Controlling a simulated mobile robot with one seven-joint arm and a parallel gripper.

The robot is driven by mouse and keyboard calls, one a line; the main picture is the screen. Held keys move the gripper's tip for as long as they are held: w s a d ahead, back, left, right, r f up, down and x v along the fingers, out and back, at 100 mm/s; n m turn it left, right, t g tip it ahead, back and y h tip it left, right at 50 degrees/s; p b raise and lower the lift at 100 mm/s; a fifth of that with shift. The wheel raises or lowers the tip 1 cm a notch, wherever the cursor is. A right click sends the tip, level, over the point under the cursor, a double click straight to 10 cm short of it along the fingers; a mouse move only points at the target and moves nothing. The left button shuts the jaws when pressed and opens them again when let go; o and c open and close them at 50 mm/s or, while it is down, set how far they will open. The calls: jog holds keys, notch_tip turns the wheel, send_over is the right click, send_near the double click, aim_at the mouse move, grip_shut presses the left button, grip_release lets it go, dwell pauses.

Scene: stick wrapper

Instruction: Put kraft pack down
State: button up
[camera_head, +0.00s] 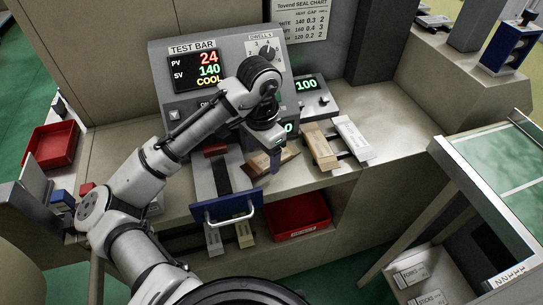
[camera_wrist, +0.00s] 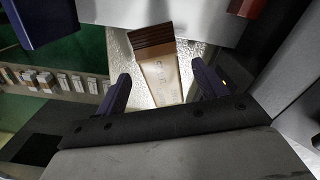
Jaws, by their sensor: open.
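The kraft pack (camera_wrist: 160,72) is a tan packet with a dark brown striped end. In the wrist view it lies on a pale textured metal surface (camera_wrist: 120,50), between my open fingers with space on both sides. My gripper (camera_wrist: 161,78) is open. In the head view the kraft pack (camera_head: 256,168) lies on the bench beside the test bar machine (camera_head: 185,110), partly covered by my gripper (camera_head: 276,163). I cannot tell its exact height from the fingertips.
A tan packet (camera_head: 319,146) and a white one (camera_head: 352,137) lie just right of my gripper. A blue-fronted slide with a handle (camera_head: 226,207) juts out at the bench's front. Red bins stand below (camera_head: 300,217) and at far left (camera_head: 52,145).

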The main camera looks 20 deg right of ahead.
jog(key=shift+f, duration=0.8)
jog(key=shift+c, duration=0.4)
jog(key=c, duration=1)
jog(key=shift+c, duration=0.2)
